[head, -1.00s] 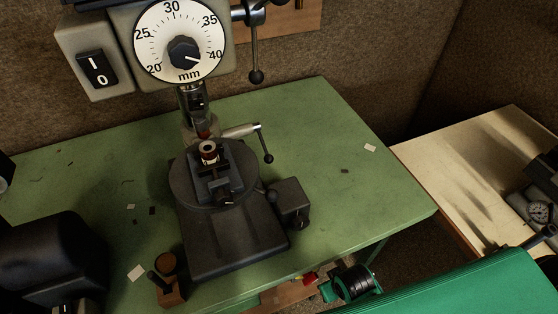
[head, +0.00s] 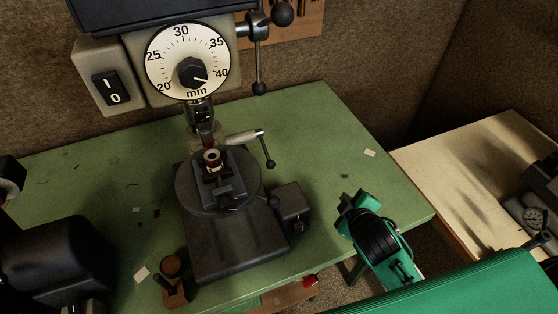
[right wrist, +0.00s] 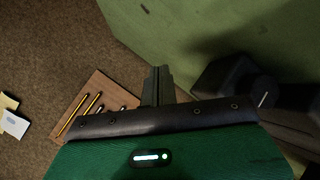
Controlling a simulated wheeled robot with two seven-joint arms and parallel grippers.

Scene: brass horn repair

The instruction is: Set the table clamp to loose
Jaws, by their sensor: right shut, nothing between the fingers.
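The drill press stands on the green bench. A pale lever with a black ball end (head: 267,152) sits beside its column, behind the round table (head: 190,190); it looks like the table clamp, and I see no label. The ball end hangs low on the right. A dark box with a knob (head: 290,206) sits at the right of the press base. My right gripper (head: 351,199) is over the bench's right front edge, right of the box and apart from the lever. Its fingers (right wrist: 157,85) are shut and empty in the right wrist view. My left gripper is out of view.
A vise (head: 219,190) holds a small ringed part (head: 212,158) on the round table. A brown wooden block (head: 174,290) stands front left. A dark machine (head: 50,260) is at far left. The bench right of the lever is mostly clear, with small scraps. A cream bench (head: 470,180) stands right.

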